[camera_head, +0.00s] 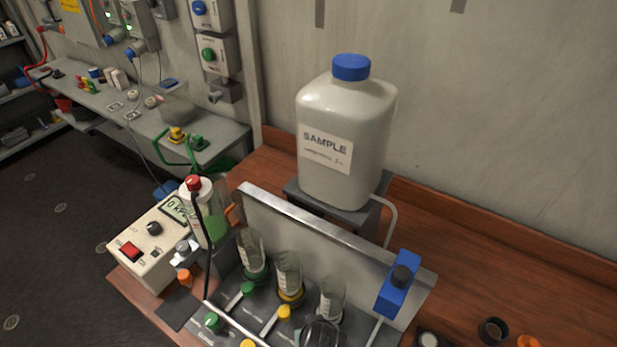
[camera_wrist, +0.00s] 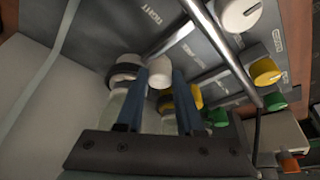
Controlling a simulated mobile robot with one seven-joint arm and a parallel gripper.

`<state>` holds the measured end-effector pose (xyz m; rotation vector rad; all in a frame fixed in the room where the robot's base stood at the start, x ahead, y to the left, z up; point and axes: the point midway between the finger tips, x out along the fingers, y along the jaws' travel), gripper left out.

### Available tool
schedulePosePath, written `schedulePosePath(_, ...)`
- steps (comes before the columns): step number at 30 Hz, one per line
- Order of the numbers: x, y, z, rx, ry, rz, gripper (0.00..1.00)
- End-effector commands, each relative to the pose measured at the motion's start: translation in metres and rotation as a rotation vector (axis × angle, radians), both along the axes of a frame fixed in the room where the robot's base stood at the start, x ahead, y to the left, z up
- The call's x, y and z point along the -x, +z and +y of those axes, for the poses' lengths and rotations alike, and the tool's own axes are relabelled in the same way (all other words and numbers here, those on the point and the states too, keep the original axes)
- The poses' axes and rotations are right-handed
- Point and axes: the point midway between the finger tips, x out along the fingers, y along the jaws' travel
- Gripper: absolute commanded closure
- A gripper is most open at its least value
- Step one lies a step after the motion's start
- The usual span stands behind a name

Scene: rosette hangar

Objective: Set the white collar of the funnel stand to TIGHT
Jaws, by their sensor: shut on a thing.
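The funnel stand (camera_head: 360,270) has a row of clear funnels with green, yellow and white collars in the head view. In the wrist view, a white collar part (camera_wrist: 130,59) with a dark ring sits beside the left finger. My gripper (camera_wrist: 160,76) has two blue fingers shut on a white knob (camera_wrist: 160,73), which looks like the handle of the white collar. Lettering that seems to read TIGHT (camera_wrist: 152,15) is on the grey panel above it in the picture, apart from the knob. The fingers hide part of the collar, so its exact setting cannot be told.
A yellow knob (camera_wrist: 265,72), a green knob (camera_wrist: 275,101) and a large white knob (camera_wrist: 240,14) lie right of the fingers, beyond a metal rail (camera_wrist: 225,45). A SAMPLE jug (camera_head: 345,130) stands behind the stand. A meter box (camera_head: 150,240) stands left.

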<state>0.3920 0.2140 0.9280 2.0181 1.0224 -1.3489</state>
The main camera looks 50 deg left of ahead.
Motion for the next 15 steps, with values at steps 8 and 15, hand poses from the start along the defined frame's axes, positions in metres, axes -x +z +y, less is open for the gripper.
schedulePosePath(8,-0.007,0.000,-0.016,-0.002,0.220,0.000,1.00)
schedulePosePath(15,-0.012,0.000,-0.024,-0.003,0.370,-0.001,1.00)
